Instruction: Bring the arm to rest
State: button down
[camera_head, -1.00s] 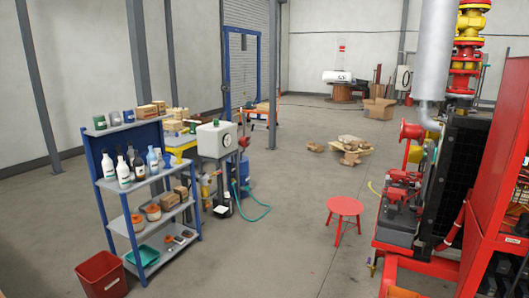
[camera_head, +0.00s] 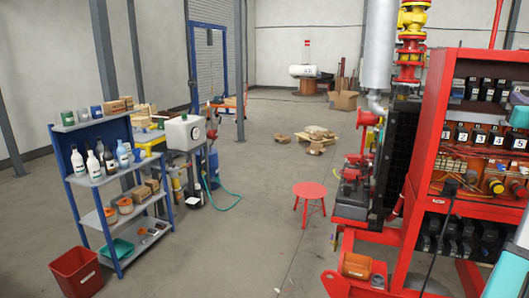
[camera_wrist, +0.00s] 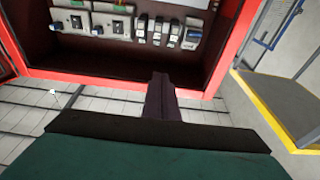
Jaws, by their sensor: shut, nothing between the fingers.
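My gripper (camera_wrist: 161,80) shows in the wrist view as two dark fingers pressed together, with nothing between them. It points toward the open front of a red cabinet (camera_wrist: 85,82) with a dark inside. Rows of grey switches and small modules (camera_wrist: 115,24) are mounted at the cabinet's back, beyond the fingertips. The fingers look clear of the cabinet, though the exact gap cannot be told. In the head view, teal parts of my arm show at the right edge. I cannot make out the fingers there.
The red cabinet (camera_head: 425,135) with numbered modules stands at the right in the head view. A red stool (camera_head: 310,191) stands on the floor near the pump skid. A blue shelf (camera_head: 112,178) with bottles and a red bin (camera_head: 77,272) are at the left.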

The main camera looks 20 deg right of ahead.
jog(key=w+a+f+n+g+y, duration=0.1)
jog(key=w+a+f+y, duration=0.2)
jog(key=w+a+f, duration=0.6)
jog(key=w+a+f+n+g+y, duration=0.1)
jog(key=w+a+f+y, duration=0.15)
jog(key=w+f, duration=0.65)
jog(key=w+a+f+g+y, duration=0.1)
jog(key=w+a+f+y, duration=0.35)
jog(key=f, duration=0.95)
jog(key=w+a+f+n+g+y, duration=0.1)
jog(key=w+a+f+g, duration=0.15)
jog(key=a+f, duration=1.1)
jog(key=w+a+f+n+g+y, duration=0.1)
jog(key=a+f+n+g+y, duration=0.15)
jog(key=a+f, duration=1.15)
jog(key=s+a+f+n+g+h, duration=0.1)
jog(key=s+a+f+g, duration=0.3)
jog(key=s+a+f, duration=0.65)
jog(key=s+a+f+n+g+h, duration=0.1)
jog(key=s+a+f+g, duration=0.45)
jog(key=a+f, duration=0.7)
jog(key=s+f+g, duration=0.2)
jog(key=s+f, duration=0.6)
jog(key=s, duration=0.5)
jog(key=s+f+g, duration=0.2)
jog(key=s+f, duration=0.7)
jog(key=s, duration=0.5)
jog(key=shift+s+a+f+g, duration=0.15)
jog(key=shift+s+a+g, duration=0.2)
jog(key=shift+a, duration=0.1)
